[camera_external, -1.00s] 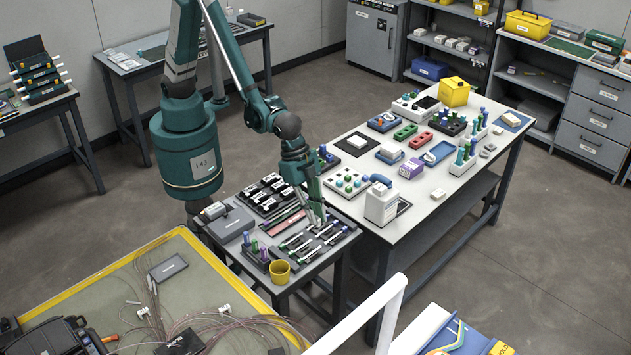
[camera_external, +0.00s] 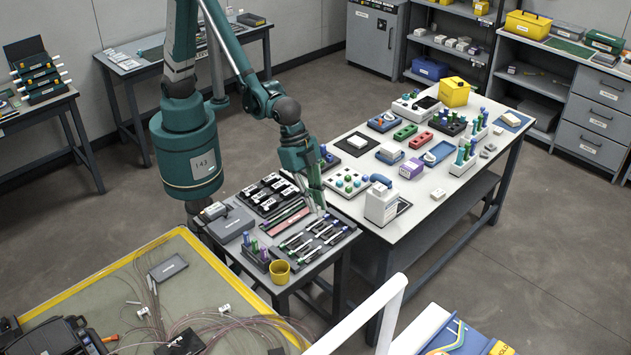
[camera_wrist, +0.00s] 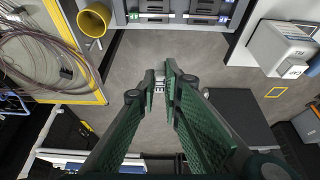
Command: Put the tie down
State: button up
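My gripper (camera_external: 319,207) hangs near the right part of the small grey table in the external view, fingers pointing down. In the wrist view my green fingers (camera_wrist: 160,76) are close together with a small pale piece (camera_wrist: 159,82) between their tips. It appears to be the tie, too small to make out clearly. Bare floor shows behind the tips in that view. In the external view, a dark slotted tray (camera_external: 290,254) with several pale-and-dark strips lies in front of my gripper; its edge also shows in the wrist view (camera_wrist: 185,22).
A yellow cup (camera_external: 279,272) stands at the table's front corner, also in the wrist view (camera_wrist: 93,20). A white bottle (camera_external: 381,205) stands on the bench to the right. A yellow-edged mat with loose fibres (camera_external: 215,275) lies at front left.

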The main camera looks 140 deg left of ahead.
jog(key=w+a+n+g+y, duration=0.1)
jog(key=w+a+n, duration=0.15)
jog(key=a, duration=1.35)
jog(key=w+a+n+y+b, duration=0.1)
jog(key=a+n, duration=0.3)
jog(key=a, duration=1.2)
jog(key=w+a+n+g+y, duration=0.1)
jog(key=w+a+n, duration=0.15)
jog(key=a, duration=1.35)
jog(key=s+a+n+g, duration=0.1)
jog(key=s+a+n, duration=0.2)
jog(key=s+a, duration=0.85)
jog(key=s+a+n+g+y+b, duration=0.1)
jog(key=s+a+n, duration=0.25)
jog(key=a, duration=1.55)
jog(key=s+a+n+g, duration=0.1)
jog(key=s+a+n, duration=0.2)
jog(key=s+a, duration=0.9)
jog(key=w+a+f, duration=0.3)
jog(key=f, duration=0.6)
jog(key=shift+w+f+t, duration=0.15)
jog(key=shift+f+t, duration=0.15)
jog(key=shift+f+m, duration=0.1)
jog(key=shift+m, duration=0.15)
jog(key=shift+f+b, duration=0.3)
jog(key=shift+f, duration=2.75)
